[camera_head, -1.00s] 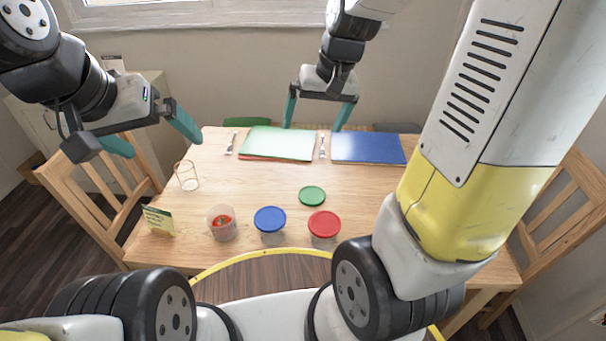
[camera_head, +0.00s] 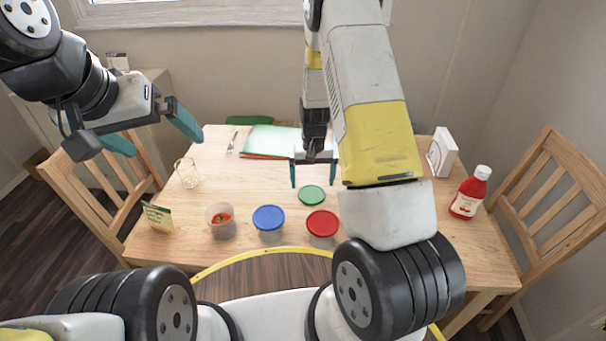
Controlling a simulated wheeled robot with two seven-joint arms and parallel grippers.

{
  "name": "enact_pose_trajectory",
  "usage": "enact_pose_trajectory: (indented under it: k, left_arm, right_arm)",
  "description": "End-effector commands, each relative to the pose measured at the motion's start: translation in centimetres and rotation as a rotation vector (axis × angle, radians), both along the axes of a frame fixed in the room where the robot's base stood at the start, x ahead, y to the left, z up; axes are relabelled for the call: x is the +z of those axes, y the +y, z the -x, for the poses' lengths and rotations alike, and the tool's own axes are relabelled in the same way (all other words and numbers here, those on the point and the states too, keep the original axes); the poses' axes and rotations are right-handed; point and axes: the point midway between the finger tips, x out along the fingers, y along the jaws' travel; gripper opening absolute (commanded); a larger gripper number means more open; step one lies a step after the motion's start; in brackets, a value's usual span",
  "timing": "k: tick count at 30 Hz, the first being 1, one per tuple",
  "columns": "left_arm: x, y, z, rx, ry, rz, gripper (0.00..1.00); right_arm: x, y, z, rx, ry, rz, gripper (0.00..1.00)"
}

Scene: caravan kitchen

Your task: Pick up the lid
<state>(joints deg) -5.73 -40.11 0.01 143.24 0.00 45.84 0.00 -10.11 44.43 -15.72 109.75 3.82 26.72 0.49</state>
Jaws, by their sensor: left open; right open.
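A green lid (camera_head: 312,195) lies flat and loose on the wooden table. A blue lid (camera_head: 268,217) and a red lid (camera_head: 322,223) sit on two clear containers in front of it. An uncovered clear container (camera_head: 221,221) with red contents stands to their left. My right gripper (camera_head: 314,180) is open and empty, with its teal fingers apart close behind the green lid; I cannot tell its exact height. My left gripper (camera_head: 160,138) is open and empty, raised over the table's left edge, away from the lids.
A glass (camera_head: 188,174) and a small card (camera_head: 158,217) stand at the table's left. A ketchup bottle (camera_head: 470,192) and a white holder (camera_head: 442,152) stand at the right. A green placemat (camera_head: 270,138) lies at the back. My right arm hides part of the table.

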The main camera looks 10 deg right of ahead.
Motion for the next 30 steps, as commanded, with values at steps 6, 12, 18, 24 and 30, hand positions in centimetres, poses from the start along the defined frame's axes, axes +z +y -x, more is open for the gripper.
enact_pose_trajectory:
  k: [6, 12, 18, 24, 30]
  left_arm:
    - [0.0, 0.0, 0.0, 0.000, 0.000, 0.000, 1.00]
    - [0.0, 0.0, 0.0, 0.000, 0.000, 0.000, 1.00]
    - [0.0, 0.0, 0.0, 0.000, 0.000, 0.000, 1.00]
    - [0.0, 0.0, 0.0, 0.000, 0.000, 0.000, 1.00]
    - [0.0, 0.0, 0.0, 0.000, 0.000, 0.000, 1.00]
  right_arm:
    - [-3.4, 0.2, 0.0, 0.001, 0.003, 0.000, 1.00]
    - [-4.5, 0.2, -0.1, 0.001, 0.000, -0.001, 1.00]
    - [-4.4, 0.2, -0.1, 0.001, -0.001, -0.001, 1.00]
    - [-4.5, 0.2, 0.0, 0.001, 0.000, -0.001, 1.00]
    - [-4.6, 0.2, -0.1, 0.001, -0.001, -0.001, 0.80]
